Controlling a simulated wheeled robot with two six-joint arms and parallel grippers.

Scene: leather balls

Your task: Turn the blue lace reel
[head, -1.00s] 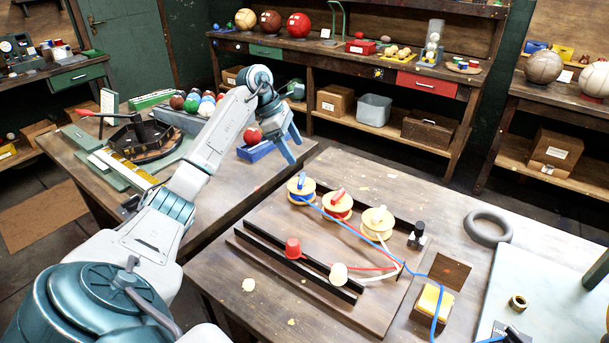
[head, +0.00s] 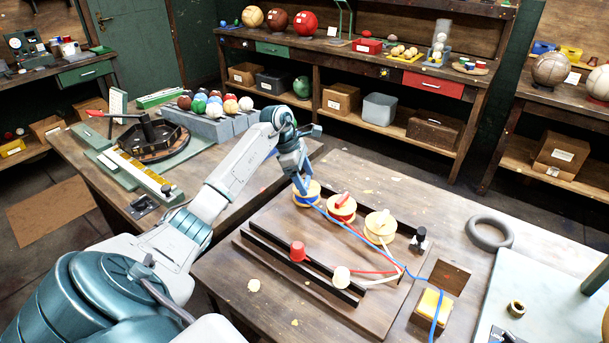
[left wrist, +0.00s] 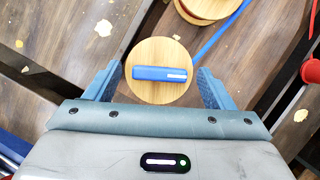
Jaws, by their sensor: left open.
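The blue lace reel (head: 308,199) is a round wooden spool with blue lace, on the board at the back left of a row of reels. In the left wrist view its wooden top (left wrist: 158,55) carries a blue bar handle (left wrist: 160,74). My left gripper (head: 303,188) is above the reel in the head view. In the left wrist view its open fingers (left wrist: 158,84) stand on either side of the reel's near part, with the handle between them. Contact cannot be told. The blue lace (head: 365,241) runs right from the reel. My right gripper is not in view.
The red reel (head: 342,209) and the white reel (head: 380,225) stand to the right on the same board (head: 375,320). A grey ring (head: 489,231) lies farther right.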

